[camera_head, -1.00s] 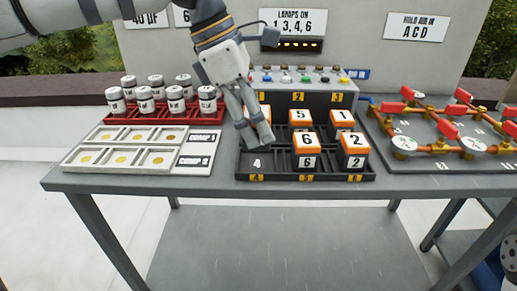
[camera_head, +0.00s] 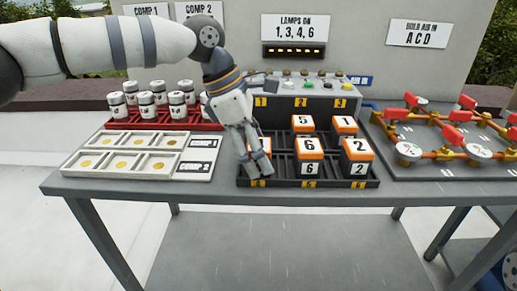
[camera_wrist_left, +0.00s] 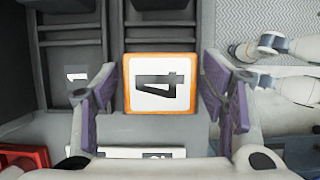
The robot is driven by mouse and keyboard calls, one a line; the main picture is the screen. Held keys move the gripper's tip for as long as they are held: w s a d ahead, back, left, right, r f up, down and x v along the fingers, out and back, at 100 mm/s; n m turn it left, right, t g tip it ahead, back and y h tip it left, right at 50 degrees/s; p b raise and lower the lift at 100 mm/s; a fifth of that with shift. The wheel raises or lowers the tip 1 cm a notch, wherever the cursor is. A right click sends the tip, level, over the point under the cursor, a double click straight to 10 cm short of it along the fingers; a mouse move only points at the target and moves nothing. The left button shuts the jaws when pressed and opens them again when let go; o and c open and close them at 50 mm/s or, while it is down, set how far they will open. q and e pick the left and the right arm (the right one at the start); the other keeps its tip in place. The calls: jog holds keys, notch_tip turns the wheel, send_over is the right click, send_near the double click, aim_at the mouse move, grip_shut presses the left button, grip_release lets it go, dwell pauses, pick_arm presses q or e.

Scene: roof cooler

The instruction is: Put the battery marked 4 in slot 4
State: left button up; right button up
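The battery marked 4 (camera_wrist_left: 160,83) has an orange-edged white top and sits between the two fingers of my left gripper (camera_wrist_left: 158,88) in the left wrist view. In the head view my left gripper (camera_head: 256,168) is low at the front-left slot of the black rack (camera_head: 320,183), slot 4. The fingers hide most of the battery; only a bit of orange shows. Its top looks about level with the neighbouring batteries. Whether it touches the slot floor is hidden. My right gripper is not in view.
Batteries 6 (camera_head: 310,147), 2 (camera_head: 357,147), 5 (camera_head: 302,122) and 1 (camera_head: 344,123) stand in the rack. The slot with floor mark 1 (camera_wrist_left: 76,74) is empty. White trays (camera_head: 140,155) lie left, the valve board (camera_head: 440,170) right, a button box (camera_head: 300,98) behind.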

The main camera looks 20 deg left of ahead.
pick_arm(q)
jog(key=shift+r, duration=0.15)
jog(key=v, duration=1.2)
jog(key=shift+p, duration=0.35)
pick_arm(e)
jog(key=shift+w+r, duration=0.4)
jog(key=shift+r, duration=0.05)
